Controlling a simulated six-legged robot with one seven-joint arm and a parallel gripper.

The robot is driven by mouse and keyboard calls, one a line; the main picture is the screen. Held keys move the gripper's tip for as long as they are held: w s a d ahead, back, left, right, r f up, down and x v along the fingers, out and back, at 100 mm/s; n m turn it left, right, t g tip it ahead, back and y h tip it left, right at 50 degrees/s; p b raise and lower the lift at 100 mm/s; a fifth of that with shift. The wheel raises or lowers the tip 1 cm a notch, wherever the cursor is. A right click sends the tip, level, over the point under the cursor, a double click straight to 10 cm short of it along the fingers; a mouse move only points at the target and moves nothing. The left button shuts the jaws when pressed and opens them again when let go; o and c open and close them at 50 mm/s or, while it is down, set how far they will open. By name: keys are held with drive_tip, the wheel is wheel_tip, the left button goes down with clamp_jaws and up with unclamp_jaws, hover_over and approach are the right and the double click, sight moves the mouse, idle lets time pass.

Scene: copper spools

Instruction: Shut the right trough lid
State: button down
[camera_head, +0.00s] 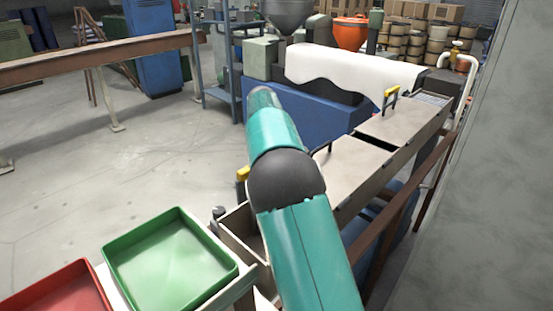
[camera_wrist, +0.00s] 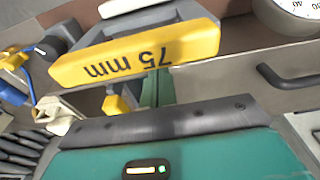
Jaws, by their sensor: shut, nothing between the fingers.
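The long beige trough (camera_head: 391,160) runs from the near middle to the far right in the head view. A dark gap shows between these lids. The near end looks open, partly hidden by my arm. In the wrist view, my gripper (camera_wrist: 157,88) is shut, its narrow green fingers partly behind a yellow block (camera_wrist: 135,55) marked "75 mm". Contact cannot be told. A dark bar handle (camera_wrist: 290,77) is at right.
A green tray (camera_head: 168,262) and a red tray (camera_head: 58,291) stand at the lower left. A brown rail (camera_head: 405,197) runs along the trough's right side, near a grey wall (camera_head: 500,170). A gauge (camera_wrist: 300,8) is at the wrist view's top right. The left floor has free room.

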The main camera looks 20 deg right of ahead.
drive_tip(key=shift+a+f, duration=0.2)
drive_tip(key=shift+f, duration=0.55)
drive_tip(key=shift+f, duration=0.15)
